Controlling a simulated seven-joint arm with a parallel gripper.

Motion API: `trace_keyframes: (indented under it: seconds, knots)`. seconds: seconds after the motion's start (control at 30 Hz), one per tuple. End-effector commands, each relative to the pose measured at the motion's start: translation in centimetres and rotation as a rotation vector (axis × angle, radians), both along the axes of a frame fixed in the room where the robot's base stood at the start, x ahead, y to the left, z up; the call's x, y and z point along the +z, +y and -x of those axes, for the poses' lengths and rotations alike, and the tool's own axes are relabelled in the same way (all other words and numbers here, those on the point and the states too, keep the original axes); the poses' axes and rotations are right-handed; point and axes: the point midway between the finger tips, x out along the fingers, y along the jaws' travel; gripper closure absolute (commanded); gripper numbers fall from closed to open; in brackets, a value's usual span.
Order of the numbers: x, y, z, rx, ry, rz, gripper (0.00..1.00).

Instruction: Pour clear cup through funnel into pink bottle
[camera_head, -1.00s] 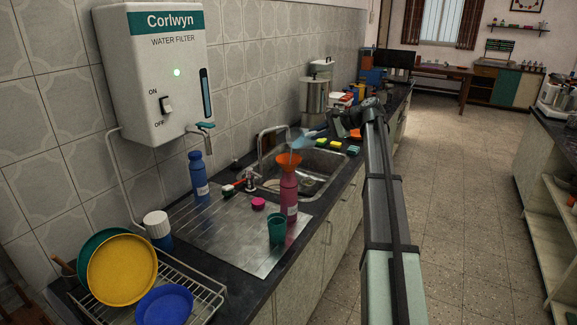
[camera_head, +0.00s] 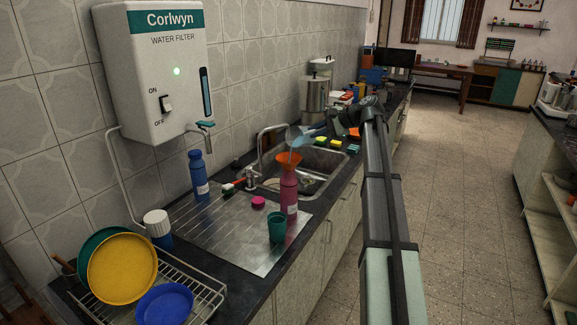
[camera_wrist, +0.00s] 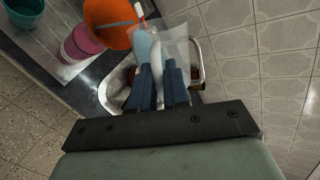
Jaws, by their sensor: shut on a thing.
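The pink bottle (camera_head: 289,192) stands upright on the steel drainboard, with the orange funnel (camera_head: 288,158) seated in its mouth. In the wrist view the funnel (camera_wrist: 107,22) covers part of the bottle (camera_wrist: 80,45). My gripper (camera_head: 318,131) is shut on the clear cup (camera_head: 295,134), which is tilted over the funnel, apart from it. In the wrist view my blue fingers (camera_wrist: 163,78) hold the see-through cup (camera_wrist: 176,42). The liquid level inside the bottle is hidden.
A teal tumbler (camera_head: 277,227) stands just in front of the bottle. A pink cap (camera_head: 258,202) lies to its left, and a blue bottle (camera_head: 198,176) stands farther left. The sink (camera_head: 312,168) and its tap (camera_head: 262,140) are behind the funnel. A dish rack (camera_head: 205,290) is at front left.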

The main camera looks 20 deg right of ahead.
Motion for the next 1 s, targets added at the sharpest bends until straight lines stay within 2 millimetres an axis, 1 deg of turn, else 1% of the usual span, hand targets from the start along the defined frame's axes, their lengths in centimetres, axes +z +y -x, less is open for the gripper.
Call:
trace_keyframes:
  seconds: [1.0]
  knots:
    - [0.47,1.03,0.78,-0.002,-0.062,0.063,1.00]
